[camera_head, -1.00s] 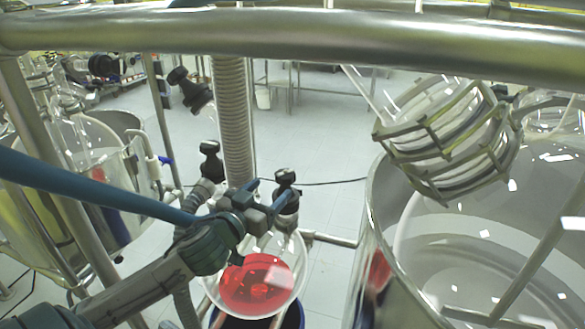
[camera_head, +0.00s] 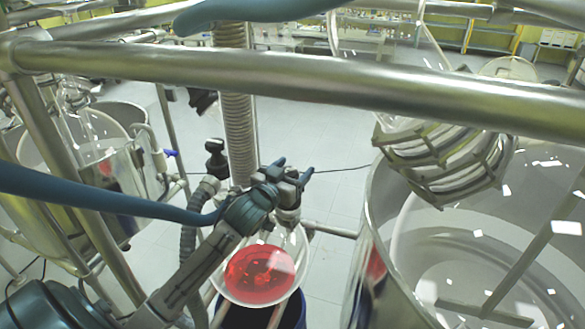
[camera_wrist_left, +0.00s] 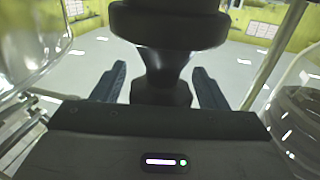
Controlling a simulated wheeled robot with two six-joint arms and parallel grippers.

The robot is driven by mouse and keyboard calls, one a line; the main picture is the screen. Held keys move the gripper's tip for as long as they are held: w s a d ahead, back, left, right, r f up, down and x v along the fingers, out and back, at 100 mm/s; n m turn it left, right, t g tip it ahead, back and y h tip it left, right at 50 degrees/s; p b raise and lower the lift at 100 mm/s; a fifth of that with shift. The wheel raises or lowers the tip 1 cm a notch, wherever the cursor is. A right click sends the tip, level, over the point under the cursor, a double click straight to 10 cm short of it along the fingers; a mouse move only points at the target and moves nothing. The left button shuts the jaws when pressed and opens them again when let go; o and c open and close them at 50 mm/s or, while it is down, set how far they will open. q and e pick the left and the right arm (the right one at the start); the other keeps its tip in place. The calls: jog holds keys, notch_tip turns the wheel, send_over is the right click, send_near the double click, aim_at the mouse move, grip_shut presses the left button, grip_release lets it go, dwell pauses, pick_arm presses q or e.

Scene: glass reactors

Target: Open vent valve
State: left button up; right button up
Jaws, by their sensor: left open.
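A valve with a black knob stands on top of the round glass flask (camera_head: 260,275) that holds red liquid. In the wrist view the black knob (camera_wrist_left: 168,22) with its narrowing neck is large and stands between my left gripper's fingers (camera_wrist_left: 160,88). The fingers are apart, one on each side of it, and visible gaps separate them from the neck. In the head view my left gripper (camera_head: 294,168) is open at the valve and hides most of the knob. My right gripper is not in view.
A second black-knobbed valve (camera_head: 215,152) stands just left of the gripper. A ribbed hose (camera_head: 237,120) rises behind it. A steel rail (camera_head: 300,85) crosses above. Another reactor (camera_head: 110,165) is at left.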

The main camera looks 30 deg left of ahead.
pick_arm(q)
jog(key=shift+c, duration=0.5)
jog(key=c, duration=0.9)
jog(key=shift+n+y, duration=0.3)
jog(key=shift+y, duration=0.2)
jog(key=n+y+b, duration=0.1)
jog(key=y, duration=0.1)
jog(key=n+g+y+b, duration=0.1)
jog(key=y, duration=0.1)
jog(key=shift+a+f+n, duration=0.1)
jog(key=shift+a+n, duration=0.1)
jog(key=shift+n, duration=0.2)
jog(key=n+g+y+b, duration=0.3)
jog(key=b, duration=0.1)
jog(key=a+n+g+y+b, duration=0.1)
jog(key=n+g+y+b, duration=0.2)
jog(key=y+b, duration=0.1)
jog(key=s+n+g+y+b, duration=0.1)
jog(key=n+g+y+b, duration=0.2)
jog(key=b, duration=0.2)
jog(key=shift+a+f+y, duration=0.1)
jog(key=shift+a+y, duration=0.05)
jog(key=shift+y, duration=0.25)
jog(key=shift+s+a+r+n+g+y+b, duration=0.1)
jog(key=shift+s+r+n+g+y+b, duration=0.1)
jog(key=shift+n+g+b, duration=0.4)
jog(key=shift+s+r+n+g+y+b, duration=0.1)
jog(key=shift+n+g+y+b, duration=0.15)
jog(key=shift+g+b, duration=0.4)
jog(key=shift+g, duration=0.25)
